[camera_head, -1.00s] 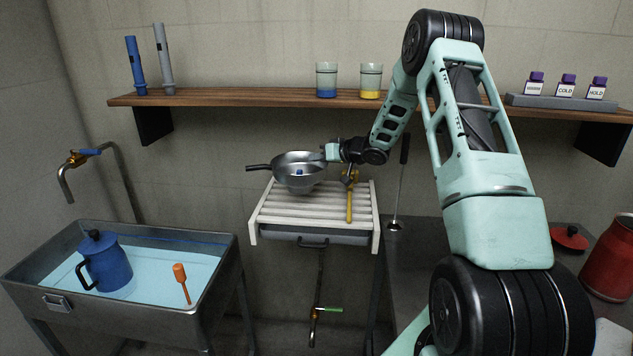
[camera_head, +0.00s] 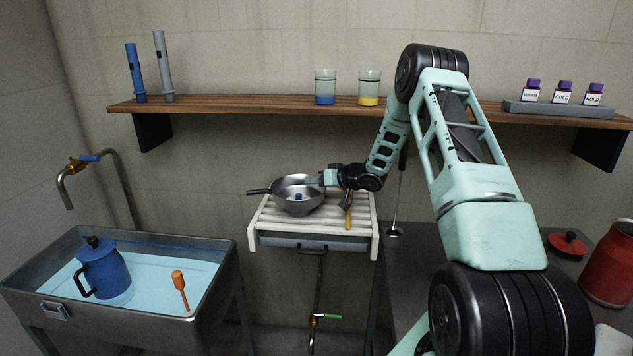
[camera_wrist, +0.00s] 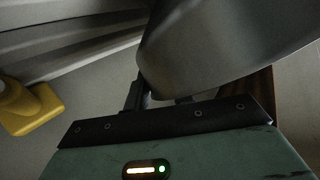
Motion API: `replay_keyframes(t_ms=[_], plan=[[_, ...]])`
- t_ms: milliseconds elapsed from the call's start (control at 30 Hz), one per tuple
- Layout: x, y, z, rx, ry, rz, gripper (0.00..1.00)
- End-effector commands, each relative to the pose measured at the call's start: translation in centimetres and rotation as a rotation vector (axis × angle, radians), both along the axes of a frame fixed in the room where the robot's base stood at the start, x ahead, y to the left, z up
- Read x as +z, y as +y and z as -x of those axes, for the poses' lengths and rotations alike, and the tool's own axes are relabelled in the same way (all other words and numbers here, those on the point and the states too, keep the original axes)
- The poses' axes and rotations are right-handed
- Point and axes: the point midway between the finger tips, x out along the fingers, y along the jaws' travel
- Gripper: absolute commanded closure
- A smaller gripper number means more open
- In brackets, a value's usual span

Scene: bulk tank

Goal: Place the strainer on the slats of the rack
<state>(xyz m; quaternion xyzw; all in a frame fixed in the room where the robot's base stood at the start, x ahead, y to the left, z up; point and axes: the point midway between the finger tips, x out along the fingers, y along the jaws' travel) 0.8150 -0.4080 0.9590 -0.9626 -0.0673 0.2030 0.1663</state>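In the wrist view the bowl (camera_wrist: 215,45) fills the upper right above the gripper (camera_wrist: 148,98), whose fingertips are mostly hidden. Slats (camera_wrist: 70,40) show at the upper left.
A yellow-handled tool (camera_head: 349,215) lies on the rack's right side. A wooden shelf (camera_head: 230,106) with two jars runs above. A basin (camera_head: 225,262) with a blue pot (camera_head: 103,270) stands left, and a dark counter (camera_head: 400,270) right. The rack's front slats are clear.

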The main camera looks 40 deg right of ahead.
Motion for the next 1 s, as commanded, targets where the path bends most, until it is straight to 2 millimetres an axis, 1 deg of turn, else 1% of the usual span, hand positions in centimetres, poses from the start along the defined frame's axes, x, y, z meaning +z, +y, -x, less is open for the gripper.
replay_keyframes(t_ms=[267,367,467,700,800,900,1000], plan=[[0.3,0.0,0.0,0.000,0.000,0.000,0.76],[0.6,-0.3,0.8,-0.002,0.000,0.001,0.76],[1.2,-0.6,2.3,-0.002,-0.001,0.002,0.76],[3.1,-1.6,7.0,-0.003,-0.001,0.002,0.76],[3.7,-1.9,8.6,-0.002,-0.001,0.002,0.76],[4.2,-2.2,9.8,-0.001,0.000,0.003,0.76],[4.5,-2.3,10.6,-0.001,-0.001,0.000,0.76]])
